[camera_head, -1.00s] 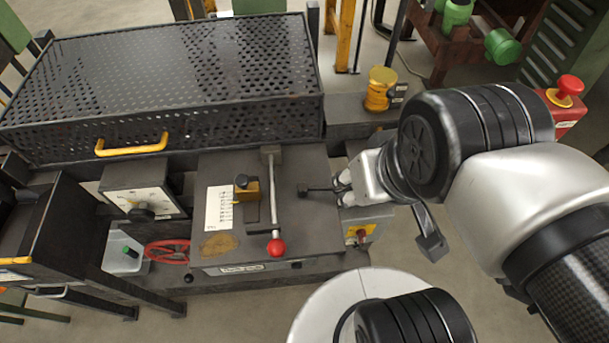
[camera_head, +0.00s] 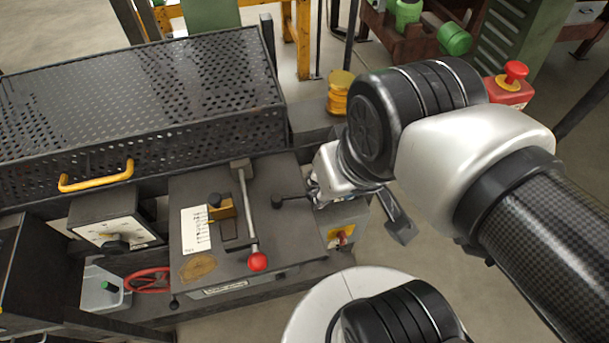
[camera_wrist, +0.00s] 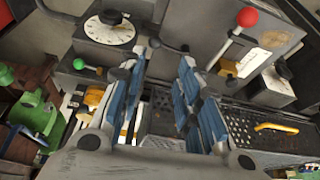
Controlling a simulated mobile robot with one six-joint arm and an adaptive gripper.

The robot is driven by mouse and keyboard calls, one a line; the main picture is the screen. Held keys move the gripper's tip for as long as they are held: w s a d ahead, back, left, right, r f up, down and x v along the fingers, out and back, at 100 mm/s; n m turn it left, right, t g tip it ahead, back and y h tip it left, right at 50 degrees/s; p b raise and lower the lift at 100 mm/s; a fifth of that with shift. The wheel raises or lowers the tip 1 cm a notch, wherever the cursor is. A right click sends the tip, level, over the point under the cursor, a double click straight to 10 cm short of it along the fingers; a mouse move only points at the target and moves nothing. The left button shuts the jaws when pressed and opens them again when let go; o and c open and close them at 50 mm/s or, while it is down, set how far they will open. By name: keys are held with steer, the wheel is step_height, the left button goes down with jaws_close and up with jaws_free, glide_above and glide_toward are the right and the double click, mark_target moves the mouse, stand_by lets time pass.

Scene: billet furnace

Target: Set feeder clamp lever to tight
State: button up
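A grey panel (camera_head: 290,237) carries a long metal lever with a red ball knob (camera_head: 257,262). I cannot read which one is the feeder clamp lever. In the wrist view, my blue-padded fingers (camera_wrist: 160,85) are apart with a clear gap. A short dark lever (camera_wrist: 168,45) shows just beyond the fingertips, and the red knob (camera_wrist: 247,16) is at upper right.
A perforated cover (camera_head: 150,85) with a yellow handle (camera_head: 97,177) fills the back left. A yellow slider block (camera_head: 222,209) sits beside a white scale (camera_head: 195,232). A dial box (camera_head: 117,215) and red handwheel (camera_head: 147,280) are left. A red stop button (camera_head: 515,72) is behind my arm.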

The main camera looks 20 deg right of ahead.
steer(key=w, duration=0.2)
steer(key=w+r+m+g+p, duration=0.1)
steer(key=w, duration=0.1)
steer(key=w+d+g+p, duration=0.1)
steer(key=w, duration=0.2)
steer(key=shift+r+m, duration=0.3)
steer(key=shift+r, duration=0.1)
steer(key=c, duration=0.5)
steer(key=w, duration=0.1)
steer(key=w+d+f+g+p, duration=0.1)
steer(key=w, duration=0.1)
steer(key=w+m+g+p, duration=0.1)
steer(key=w, duration=0.1)
steer(key=shift+w+d+f, duration=0.2)
steer(key=shift+d, duration=0.05)
jaws_close()
steer(key=w+d+f+m+g+y+p, duration=0.1)
steer(key=w+d+f+m+g+p, duration=0.1)
steer(key=w+f, duration=0.5)
steer(key=shift+w+d+f+g+p, duration=0.3)
steer(key=shift+d+f+g+p, duration=0.3)
steer(key=shift+f, duration=0.35)
